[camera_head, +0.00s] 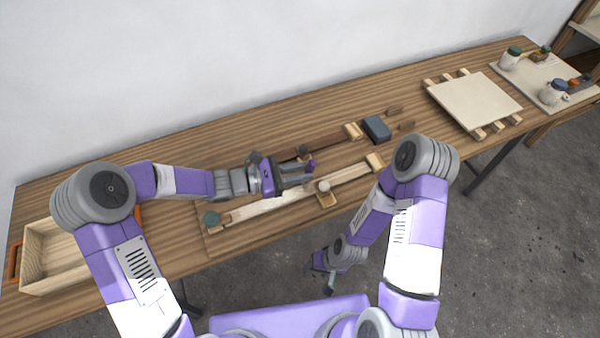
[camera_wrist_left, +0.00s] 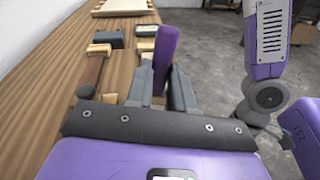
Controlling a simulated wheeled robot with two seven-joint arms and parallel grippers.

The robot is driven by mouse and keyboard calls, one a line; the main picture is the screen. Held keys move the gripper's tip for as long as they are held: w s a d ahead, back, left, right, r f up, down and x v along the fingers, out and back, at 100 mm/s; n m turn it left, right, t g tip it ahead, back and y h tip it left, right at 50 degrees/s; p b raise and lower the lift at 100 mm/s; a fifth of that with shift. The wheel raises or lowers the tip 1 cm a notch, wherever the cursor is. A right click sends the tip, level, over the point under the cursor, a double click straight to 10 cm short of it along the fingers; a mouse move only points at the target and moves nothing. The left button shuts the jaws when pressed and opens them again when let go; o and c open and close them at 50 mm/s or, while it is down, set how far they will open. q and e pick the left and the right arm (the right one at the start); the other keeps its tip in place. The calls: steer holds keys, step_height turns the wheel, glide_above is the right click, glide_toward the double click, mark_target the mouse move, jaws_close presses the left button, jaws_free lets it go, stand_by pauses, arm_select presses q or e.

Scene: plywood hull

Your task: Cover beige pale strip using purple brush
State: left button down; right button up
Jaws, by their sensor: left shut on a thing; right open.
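The beige pale strip (camera_head: 348,175) lies lengthwise along the front of the workbench, and my left gripper hides part of its middle. My left gripper (camera_head: 310,172) is above the strip, shut on the purple brush (camera_head: 312,164). In the left wrist view the brush's purple handle (camera_wrist_left: 165,52) stands up between the fingers (camera_wrist_left: 162,88). The brush's lower end is hidden, so I cannot tell whether it touches the strip. My right gripper (camera_head: 331,284) is open and empty, low in front of the bench over the floor.
A dark brown strip (camera_head: 328,142) lies behind the pale one. A blue-grey block (camera_head: 377,128) and a block with a pale knob (camera_head: 325,196) are nearby. A wooden box (camera_head: 52,262) stands at left. A pale board on slats (camera_head: 473,101) and a tray with jars (camera_head: 530,75) are at right.

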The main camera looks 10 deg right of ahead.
arm_select(q)
steer(key=shift+w, duration=0.25)
steer(key=shift+f+b, duration=0.5)
steer(key=shift+f, duration=0.2)
steer(key=shift+a, duration=0.1)
steer(key=shift+s+a+p, duration=0.15)
steer(key=shift+a, duration=0.35)
steer(key=shift+s+a+p, duration=0.15)
steer(key=shift+a, duration=0.35)
steer(key=shift+a, duration=0.1)
steer(key=shift+s+a+p, duration=0.15)
steer(key=shift+s+a, duration=0.05)
steer(key=shift+a, duration=0.35)
steer(key=shift+s+a+p, duration=0.15)
steer(key=shift+a, duration=0.35)
steer(key=shift+a, duration=0.1)
steer(key=shift+s+a, duration=0.3)
steer(key=shift+a, duration=0.65)
steer(key=shift+a+p, duration=0.1)
steer(key=shift+p, duration=0.2)
